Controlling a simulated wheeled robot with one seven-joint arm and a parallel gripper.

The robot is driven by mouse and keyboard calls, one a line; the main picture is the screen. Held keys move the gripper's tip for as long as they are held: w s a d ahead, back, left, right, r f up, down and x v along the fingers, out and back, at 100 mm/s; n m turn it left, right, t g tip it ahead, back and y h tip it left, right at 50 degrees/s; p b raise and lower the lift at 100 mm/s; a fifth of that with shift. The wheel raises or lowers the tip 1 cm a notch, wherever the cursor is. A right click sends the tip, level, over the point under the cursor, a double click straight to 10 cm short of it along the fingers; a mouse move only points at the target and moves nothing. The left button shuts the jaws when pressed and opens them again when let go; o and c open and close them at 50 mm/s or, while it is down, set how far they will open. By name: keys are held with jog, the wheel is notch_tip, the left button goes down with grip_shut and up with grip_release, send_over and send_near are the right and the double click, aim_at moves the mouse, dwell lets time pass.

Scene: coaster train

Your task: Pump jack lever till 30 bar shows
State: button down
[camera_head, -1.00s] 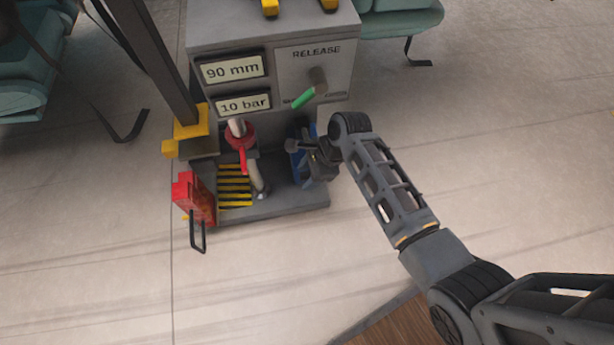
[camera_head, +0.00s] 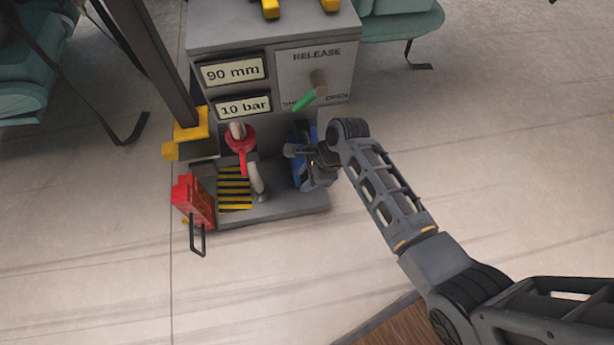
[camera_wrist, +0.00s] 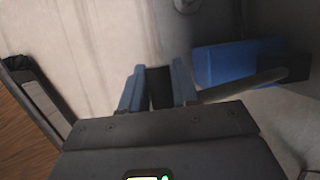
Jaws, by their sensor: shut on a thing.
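The jack unit is a grey cabinet with two displays. The upper display (camera_head: 233,71) reads 90 mm and the pressure display (camera_head: 244,107) reads 10 bar. The blue jack pump (camera_head: 298,172) stands on the cabinet's base plate, partly hidden by my gripper; its blue body also shows in the wrist view (camera_wrist: 235,62). My gripper (camera_head: 300,151) is beside the pump. In the wrist view, its blue-padded fingers (camera_wrist: 158,88) are closed on the dark grip of the jack lever (camera_wrist: 240,86), whose grey rod runs right toward the pump.
A green-handled release knob (camera_head: 307,97) is on the cabinet panel. A red valve wheel (camera_head: 239,139) and a red box with a black handle (camera_head: 196,202) are to the left. Teal seats (camera_head: 396,18) stand behind. The floor at right is clear.

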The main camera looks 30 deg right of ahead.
dwell(0.3)
jog(key=shift+s+f+p, duration=0.25)
jog(key=shift+f+p, duration=0.25)
jog(key=shift+f, duration=0.4)
jog(key=c, duration=0.9)
grip_release()
jog(key=shift+a, duration=0.1)
jog(key=shift+r, duration=0.15)
jog(key=shift+p+v, duration=1.85)
jog(key=shift+v, duration=1.95)
